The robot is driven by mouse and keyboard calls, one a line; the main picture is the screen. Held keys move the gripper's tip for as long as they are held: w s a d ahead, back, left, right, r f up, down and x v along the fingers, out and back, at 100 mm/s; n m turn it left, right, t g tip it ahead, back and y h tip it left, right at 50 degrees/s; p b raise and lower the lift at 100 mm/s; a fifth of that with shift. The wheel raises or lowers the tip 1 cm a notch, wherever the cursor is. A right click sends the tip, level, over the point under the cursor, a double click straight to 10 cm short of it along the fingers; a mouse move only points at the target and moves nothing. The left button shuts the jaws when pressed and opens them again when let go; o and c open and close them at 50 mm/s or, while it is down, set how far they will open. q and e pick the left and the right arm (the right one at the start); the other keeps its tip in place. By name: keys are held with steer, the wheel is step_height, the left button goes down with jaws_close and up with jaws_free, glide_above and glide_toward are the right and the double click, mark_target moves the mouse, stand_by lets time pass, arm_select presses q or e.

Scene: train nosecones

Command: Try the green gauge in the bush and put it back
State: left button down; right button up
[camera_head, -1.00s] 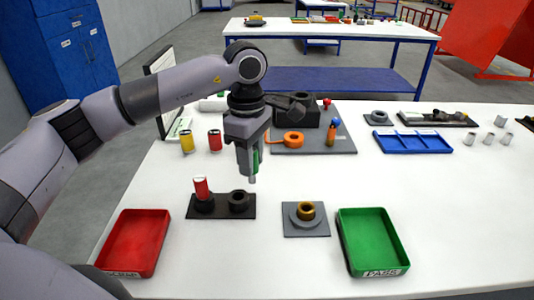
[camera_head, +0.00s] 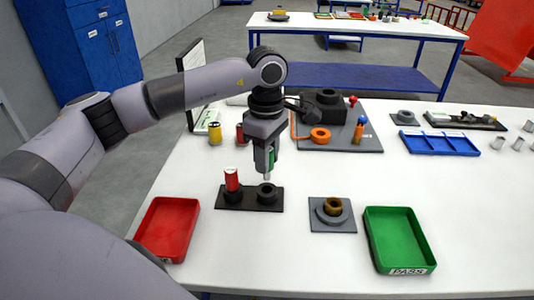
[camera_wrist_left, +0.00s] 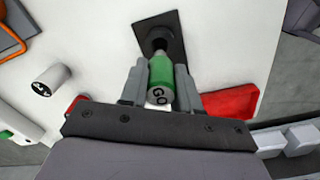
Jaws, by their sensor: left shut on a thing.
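My left gripper (camera_head: 266,174) is shut on the green gauge (camera_wrist_left: 161,75), whose end reads "GO" in the left wrist view. The gauge points down, with its grey tip right over or at the mouth of the empty-looking right socket of the black stand (camera_head: 250,207). I cannot tell whether the tip has entered. A red gauge (camera_head: 231,179) stands upright in the stand's left socket. The brass-brown bush (camera_head: 333,205) sits in a grey fixture (camera_head: 344,225) to the right of the stand. My right gripper is not in view.
A red tray (camera_head: 153,228) lies at the front left and a green tray marked "PASS" (camera_head: 368,217) at the front right. Yellow (camera_head: 214,134) and red cans and a grey board (camera_head: 372,144) with an orange part stand behind. White table shows between them.

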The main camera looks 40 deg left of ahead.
mark_target(267, 179)
arm_select(q)
steer(key=shift+f+b, duration=1.85)
steer(key=shift+f, duration=1.05)
steer(key=c, duration=0.7)
jaws_free()
steer(key=shift+c, duration=0.2)
steer(key=shift+r, duration=3.6)
